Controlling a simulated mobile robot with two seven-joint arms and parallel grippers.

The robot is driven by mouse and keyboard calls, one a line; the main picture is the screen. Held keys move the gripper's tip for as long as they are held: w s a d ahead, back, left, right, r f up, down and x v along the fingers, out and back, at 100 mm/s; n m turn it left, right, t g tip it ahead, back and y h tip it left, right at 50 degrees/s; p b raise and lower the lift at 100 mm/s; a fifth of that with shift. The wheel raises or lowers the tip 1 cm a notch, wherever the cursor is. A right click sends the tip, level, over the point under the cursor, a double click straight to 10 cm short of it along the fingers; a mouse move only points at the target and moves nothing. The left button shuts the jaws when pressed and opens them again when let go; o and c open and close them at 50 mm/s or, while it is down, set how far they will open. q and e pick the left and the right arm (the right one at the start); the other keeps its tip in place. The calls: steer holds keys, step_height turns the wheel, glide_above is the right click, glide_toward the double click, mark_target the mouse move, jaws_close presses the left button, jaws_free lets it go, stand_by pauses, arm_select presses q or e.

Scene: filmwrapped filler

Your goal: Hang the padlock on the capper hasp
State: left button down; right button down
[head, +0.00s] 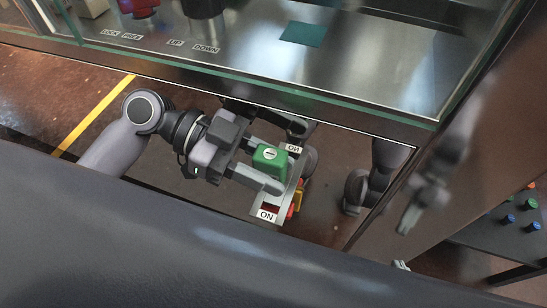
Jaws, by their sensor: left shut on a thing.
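My left gripper reaches in from the left, below the glass machine's front edge. The padlock is over a grey switch plate (246,205) with ON labels at two ends. A red and yellow part (297,196) shows at the plate's right side, partly covered by a finger. I cannot pick out the hasp or the padlock's shackle clearly; whether they touch cannot be told.
The machine's metal bed (370,60) with a teal sheet (303,34) lies behind glass above. A brown metal panel (450,130) with a blurred reflection stands to the right. A control panel (500,245) with coloured buttons is at far right. A yellow line (95,115) marks the floor.

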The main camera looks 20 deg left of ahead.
mark_target(269, 201)
arm_select(q)
steer(key=shift+s+r, duration=0.1)
steer(key=shift+s, duration=0.05)
steer(key=shift+f+b, duration=1.5)
steer(key=shift+b, duration=0.05)
steer(key=shift+f+b, duration=0.7)
steer(key=shift+f, duration=0.05)
steer(key=shift+f+b, duration=2.4)
steer(key=shift+f, duration=0.15)
steer(key=shift+f+b, duration=0.3)
steer(key=shift+b, duration=0.05)
steer(key=c, duration=0.6)
jaws_free()
steer(key=shift+c, duration=0.2)
